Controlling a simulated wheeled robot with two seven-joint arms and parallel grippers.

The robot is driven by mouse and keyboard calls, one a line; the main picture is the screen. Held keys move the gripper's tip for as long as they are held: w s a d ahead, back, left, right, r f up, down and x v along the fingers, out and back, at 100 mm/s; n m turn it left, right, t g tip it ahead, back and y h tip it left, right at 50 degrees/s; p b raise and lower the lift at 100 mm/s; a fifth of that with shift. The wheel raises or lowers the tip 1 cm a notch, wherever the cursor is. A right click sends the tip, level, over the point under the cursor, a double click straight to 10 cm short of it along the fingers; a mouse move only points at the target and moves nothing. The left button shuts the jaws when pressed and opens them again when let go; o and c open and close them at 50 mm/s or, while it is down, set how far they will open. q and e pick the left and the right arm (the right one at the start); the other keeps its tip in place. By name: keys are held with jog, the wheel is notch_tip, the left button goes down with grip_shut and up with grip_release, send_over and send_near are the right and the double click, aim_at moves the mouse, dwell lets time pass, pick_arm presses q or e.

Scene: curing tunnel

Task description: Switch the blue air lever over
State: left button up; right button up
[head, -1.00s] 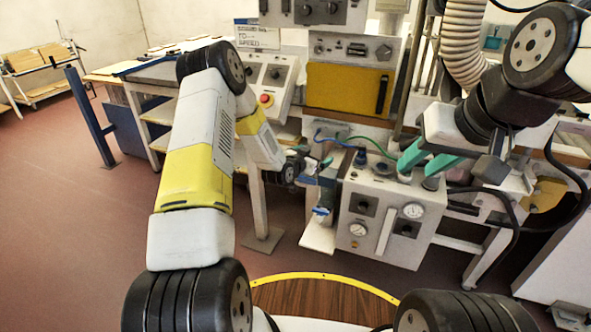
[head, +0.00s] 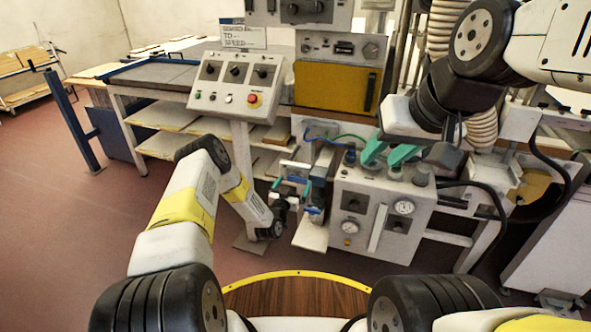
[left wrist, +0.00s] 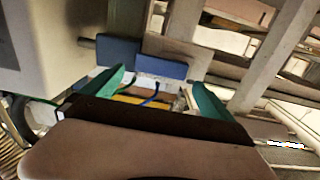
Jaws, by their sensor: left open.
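A blue bar (left wrist: 160,66), which looks like the air lever, lies across the left wrist view, just ahead of and between my left fingertips. My left gripper (left wrist: 157,92) is open, with one green finger on each side and a gap to the bar. In the head view, my left gripper (head: 292,186) is low at the left side of the grey air unit (head: 378,218). Its fingers partly hide a small blue and white part there. My right gripper (head: 388,153) is over the unit's top, its green fingers apart with nothing seen between them.
A sloped control panel (head: 237,85) with a red button stands behind my left arm. A white shelf plate (head: 311,234) juts out below the left gripper. A black hose (head: 497,215) curves at the unit's right. Open floor (head: 70,200) lies to the left.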

pick_arm(q)
jog(key=shift+x, duration=0.95)
jog(key=c, duration=2.1)
